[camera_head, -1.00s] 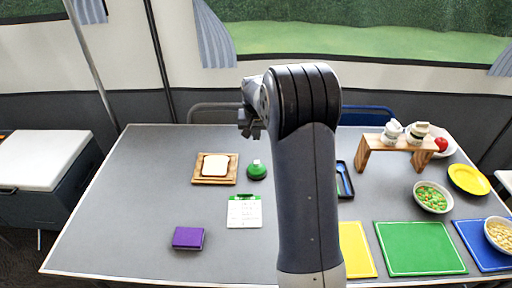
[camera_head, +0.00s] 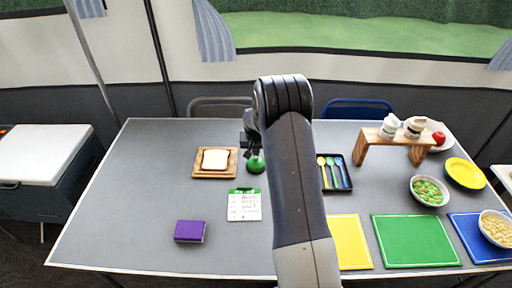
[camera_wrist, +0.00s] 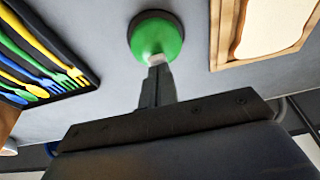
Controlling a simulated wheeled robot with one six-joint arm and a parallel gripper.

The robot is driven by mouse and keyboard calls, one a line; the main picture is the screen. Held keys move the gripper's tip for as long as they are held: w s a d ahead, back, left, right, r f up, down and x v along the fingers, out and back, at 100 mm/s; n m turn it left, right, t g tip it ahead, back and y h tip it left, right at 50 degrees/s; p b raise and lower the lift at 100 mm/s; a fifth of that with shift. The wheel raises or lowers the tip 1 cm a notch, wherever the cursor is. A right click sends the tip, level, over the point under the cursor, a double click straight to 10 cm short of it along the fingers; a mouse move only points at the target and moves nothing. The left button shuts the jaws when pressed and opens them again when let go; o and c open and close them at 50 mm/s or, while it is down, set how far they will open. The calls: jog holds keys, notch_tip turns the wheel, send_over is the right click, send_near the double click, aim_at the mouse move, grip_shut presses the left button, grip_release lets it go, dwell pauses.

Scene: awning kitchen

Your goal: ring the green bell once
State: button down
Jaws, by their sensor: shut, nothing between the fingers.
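The green bell (camera_head: 256,165) stands on the grey table, right of the wooden board with bread. In the wrist view the bell (camera_wrist: 158,40) shows its green dome, dark base and light top button. My gripper (camera_head: 251,148) is directly over the bell, pointing down, and partly covers its top in the head view. In the wrist view the shut fingers (camera_wrist: 155,72) are empty, with their tips at the bell's button. They look to be touching it or very close; I cannot tell whether it is pressed.
The bread board (camera_head: 215,174) lies just left of the bell, and a notepad (camera_head: 244,206) lies in front. A black cutlery tray (camera_head: 335,172) is to the right. A purple block (camera_head: 190,231) sits at the front left. The table's left side is clear.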

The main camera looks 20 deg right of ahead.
jog(key=shift+f, duration=0.1)
jog(key=shift+f+b, duration=0.8)
jog(key=shift+b, duration=0.2)
jog(key=shift+s+f, duration=0.2)
jog(key=shift+f, duration=0.1)
notch_tip(320, 180, up, 6)
jog(key=shift+w+f+p, duration=0.1)
jog(key=shift+f+p, duration=0.1)
jog(key=shift+p, duration=0.6)
jog(key=b+v, duration=0.1)
jog(key=v, duration=0.8)
jog(key=shift+r, duration=0.15)
